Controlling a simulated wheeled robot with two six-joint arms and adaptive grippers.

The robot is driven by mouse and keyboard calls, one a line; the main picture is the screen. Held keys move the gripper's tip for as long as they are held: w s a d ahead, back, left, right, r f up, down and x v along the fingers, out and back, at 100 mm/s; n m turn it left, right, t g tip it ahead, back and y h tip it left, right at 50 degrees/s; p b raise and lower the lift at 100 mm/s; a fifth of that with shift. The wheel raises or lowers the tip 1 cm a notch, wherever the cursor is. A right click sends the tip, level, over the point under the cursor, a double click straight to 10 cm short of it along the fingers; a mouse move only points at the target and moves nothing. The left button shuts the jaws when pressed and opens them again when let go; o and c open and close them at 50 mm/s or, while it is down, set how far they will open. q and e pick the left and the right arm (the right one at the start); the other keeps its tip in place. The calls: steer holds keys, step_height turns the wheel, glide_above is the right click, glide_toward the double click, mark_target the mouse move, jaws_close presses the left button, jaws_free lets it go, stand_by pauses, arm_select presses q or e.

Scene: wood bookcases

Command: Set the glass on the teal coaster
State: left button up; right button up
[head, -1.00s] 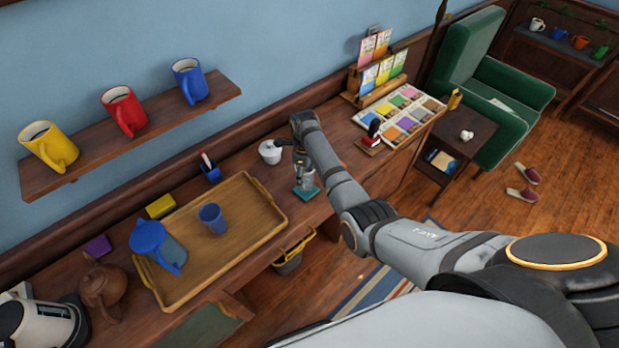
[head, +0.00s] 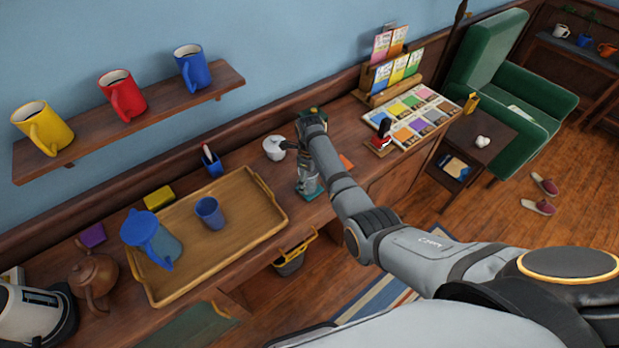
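The teal coaster (head: 313,194) lies on the wooden counter, mostly covered by my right gripper (head: 308,183), which points down just over it. A greyish shape shows at the fingertips, but I cannot tell whether it is a clear glass or only the fingers. Whether the fingers are closed is also unclear. A blue tumbler (head: 209,212) stands upright on the wooden tray to the left, apart from the gripper. My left gripper is not in view.
The wooden tray (head: 278,213) also holds a blue-lidded pitcher (head: 160,245). A small white pot (head: 274,147) stands close left of my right arm. An orange piece (head: 346,161) lies right of it. A red-and-black stamp (head: 382,137) is farther right.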

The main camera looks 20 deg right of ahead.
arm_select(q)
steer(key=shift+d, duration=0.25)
arm_select(e)
steer(key=shift+r, duration=0.15)
steer(key=shift+a+r, duration=0.1)
steer(key=shift+r, duration=0.25)
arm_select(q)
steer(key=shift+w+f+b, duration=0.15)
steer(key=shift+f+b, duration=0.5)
arm_select(e)
step_height(320, 180, up, 12)
steer(key=shift+f, duration=0.25)
